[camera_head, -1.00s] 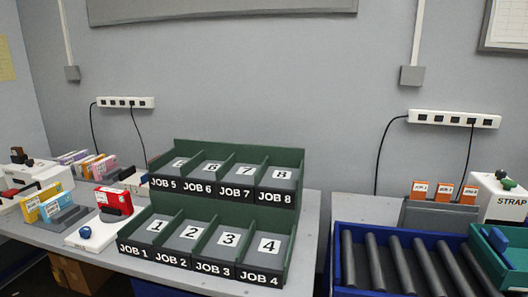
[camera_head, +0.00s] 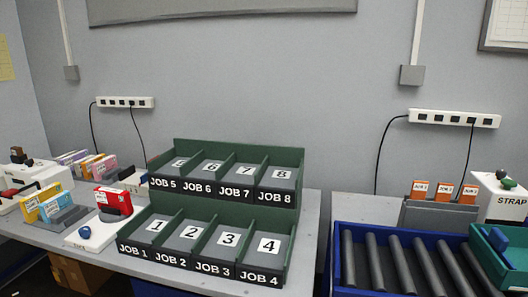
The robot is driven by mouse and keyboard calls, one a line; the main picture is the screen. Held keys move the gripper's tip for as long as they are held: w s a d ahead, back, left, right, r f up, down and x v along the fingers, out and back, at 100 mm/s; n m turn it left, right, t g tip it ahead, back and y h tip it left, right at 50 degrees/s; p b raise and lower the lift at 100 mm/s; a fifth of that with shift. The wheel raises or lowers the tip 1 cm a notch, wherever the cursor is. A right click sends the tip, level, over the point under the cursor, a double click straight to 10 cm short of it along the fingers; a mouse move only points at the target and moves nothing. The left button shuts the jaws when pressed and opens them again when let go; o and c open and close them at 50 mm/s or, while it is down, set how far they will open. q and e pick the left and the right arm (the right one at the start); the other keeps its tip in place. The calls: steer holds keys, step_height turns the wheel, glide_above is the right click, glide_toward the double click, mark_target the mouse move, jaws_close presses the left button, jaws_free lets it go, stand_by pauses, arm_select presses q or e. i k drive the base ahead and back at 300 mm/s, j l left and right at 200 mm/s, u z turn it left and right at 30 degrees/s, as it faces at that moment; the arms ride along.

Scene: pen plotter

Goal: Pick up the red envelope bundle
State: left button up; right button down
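The red bundle (camera_head: 113,199) stands upright on a white device with a blue knob (camera_head: 85,232), on the left table. It has a pale label on its face, and a dark part covers some of its lower front. It is just left of the green job rack (camera_head: 228,221). Neither of my grippers is in view, so their position relative to the bundle does not show.
A yellow and a light-blue bundle (camera_head: 51,207) stand in a grey holder left of the red one. More coloured bundles (camera_head: 97,164) stand behind. The rack's numbered compartments look empty. A blue roller tray (camera_head: 338,270) is at right, beyond a gap between tables.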

mark_target(107, 197)
steer(key=z, duration=1.25)
steer(key=u, duration=2.3)
